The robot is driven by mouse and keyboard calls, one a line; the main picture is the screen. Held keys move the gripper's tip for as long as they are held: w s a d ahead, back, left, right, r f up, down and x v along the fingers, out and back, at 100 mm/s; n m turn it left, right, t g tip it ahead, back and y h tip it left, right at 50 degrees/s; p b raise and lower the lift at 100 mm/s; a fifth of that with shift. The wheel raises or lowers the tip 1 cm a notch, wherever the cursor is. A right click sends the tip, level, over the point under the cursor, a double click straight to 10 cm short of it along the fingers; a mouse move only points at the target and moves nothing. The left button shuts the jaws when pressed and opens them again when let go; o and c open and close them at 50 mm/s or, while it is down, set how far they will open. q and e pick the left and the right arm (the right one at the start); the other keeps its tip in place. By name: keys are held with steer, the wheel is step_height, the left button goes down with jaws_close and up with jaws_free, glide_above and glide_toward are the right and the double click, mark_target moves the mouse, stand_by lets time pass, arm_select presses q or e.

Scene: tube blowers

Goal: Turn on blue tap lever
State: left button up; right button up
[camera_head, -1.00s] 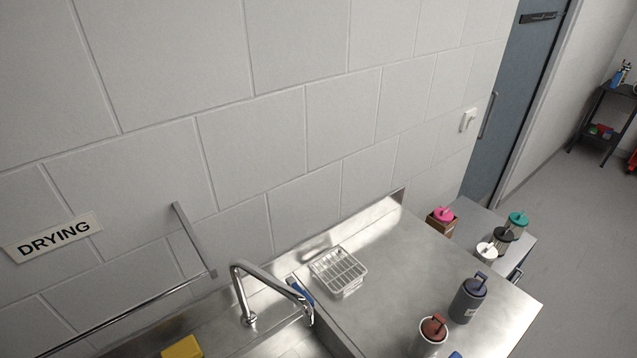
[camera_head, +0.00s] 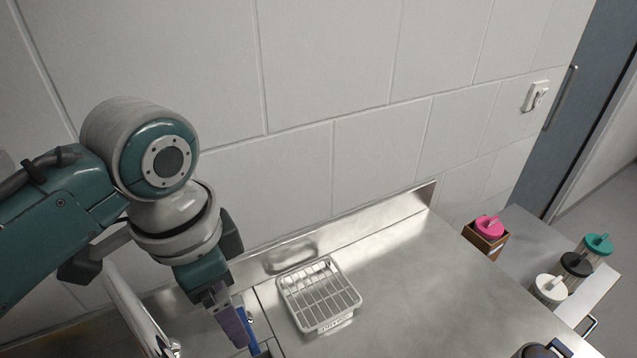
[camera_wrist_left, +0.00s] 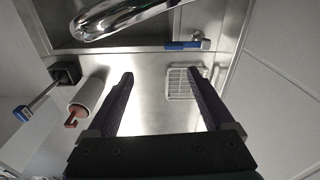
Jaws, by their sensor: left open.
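The blue tap lever (camera_wrist_left: 182,45) lies across the upper part of the left wrist view, joined to a small chrome knob. It also shows partly in the head view (camera_head: 251,320), beside my left gripper. The chrome tap spout (camera_wrist_left: 125,18) curves at the top left of the wrist view. My left gripper (camera_wrist_left: 160,73) is open and empty, its two dark fingers pointing toward the lever, which appears past the fingertips. In the head view my left gripper (camera_head: 236,330) points down next to the lever; its gap cannot be seen there. My right gripper is not in view.
A white wire rack (camera_head: 318,296) stands on the steel counter (camera_head: 400,290), right of the lever. The tiled wall (camera_head: 330,100) rises close behind. The counter's middle is clear.

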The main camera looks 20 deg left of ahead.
arm_select(q)
steer(key=m+b, duration=0.1)
steer(key=b, duration=0.4)
glide_above(244, 322)
steer(key=s+d, duration=0.3)
step_height(244, 322, down, 7)
steer(key=shift+g, duration=0.4)
steer(key=f+b, duration=0.1)
steer(key=f, duration=0.3)
steer(key=f+b, duration=0.1)
steer(key=f, duration=0.4)
steer(key=shift+w+f, duration=0.2)
steer(key=shift+f, duration=0.1)
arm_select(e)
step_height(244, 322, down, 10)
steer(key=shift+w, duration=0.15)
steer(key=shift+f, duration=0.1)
arm_select(q)
jaws_close()
